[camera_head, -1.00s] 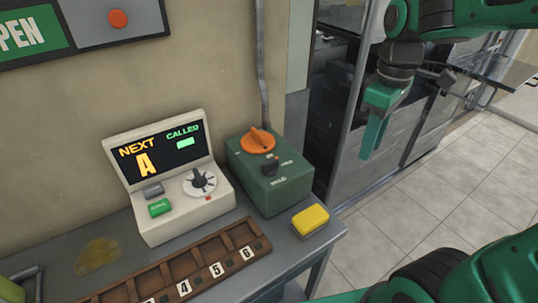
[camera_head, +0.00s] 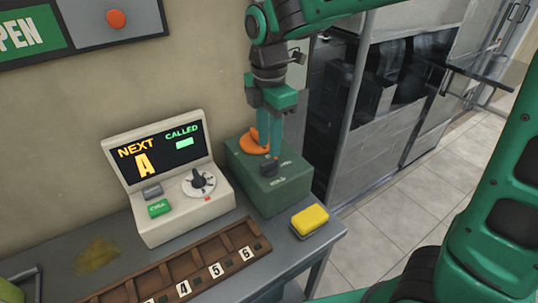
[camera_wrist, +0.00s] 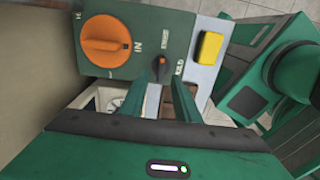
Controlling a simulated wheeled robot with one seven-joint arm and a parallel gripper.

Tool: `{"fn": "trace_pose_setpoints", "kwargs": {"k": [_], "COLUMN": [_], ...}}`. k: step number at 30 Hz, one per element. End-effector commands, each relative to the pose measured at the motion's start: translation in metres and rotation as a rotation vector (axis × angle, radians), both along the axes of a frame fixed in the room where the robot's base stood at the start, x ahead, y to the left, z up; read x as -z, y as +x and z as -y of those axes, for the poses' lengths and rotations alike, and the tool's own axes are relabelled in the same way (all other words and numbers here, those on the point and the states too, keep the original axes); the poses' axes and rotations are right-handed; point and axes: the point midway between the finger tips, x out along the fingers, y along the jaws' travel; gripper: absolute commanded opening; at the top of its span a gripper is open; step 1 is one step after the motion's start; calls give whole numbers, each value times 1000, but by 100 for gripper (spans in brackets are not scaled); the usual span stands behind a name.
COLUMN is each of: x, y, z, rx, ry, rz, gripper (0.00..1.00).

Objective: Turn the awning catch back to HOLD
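The awning catch looks to be the small dark knob with an orange mark (camera_wrist: 162,66) on the green box (camera_head: 290,186). In the head view the knob (camera_head: 268,169) sits near the box's front, partly behind my fingers. A white label reading like HOLD is printed beside it; I cannot tell the knob's exact setting. My gripper (camera_head: 270,153) points down over the box. In the wrist view its two fingers (camera_wrist: 167,86) are apart with a narrow gap, and the knob shows just beyond their tips. Nothing is seen held; contact with the knob cannot be told.
A large orange dial (camera_wrist: 105,41) sits on the same box, close to my fingers. A yellow block (camera_head: 310,220) lies to its right. A call console (camera_head: 160,215) stands left, with a numbered wooden tray (camera_head: 205,248) in front. Open floor lies right.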

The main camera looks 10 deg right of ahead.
Motion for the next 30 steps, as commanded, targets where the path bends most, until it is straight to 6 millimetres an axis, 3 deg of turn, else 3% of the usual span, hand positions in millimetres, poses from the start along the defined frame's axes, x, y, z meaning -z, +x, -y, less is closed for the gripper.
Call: {"fn": "trace_pose_setpoints", "kwargs": {"k": [3,9,22,26,30], "x": [21,45,54,54,54], "y": [-1,0,0,0,0], "z": [0,0,0,0,4], "rx": [0,1,2,2,4], "ry": [-2,-2,0,0,0], "rz": [-3,-1,0,0,1], "gripper": [29,29,29,0,0]}}
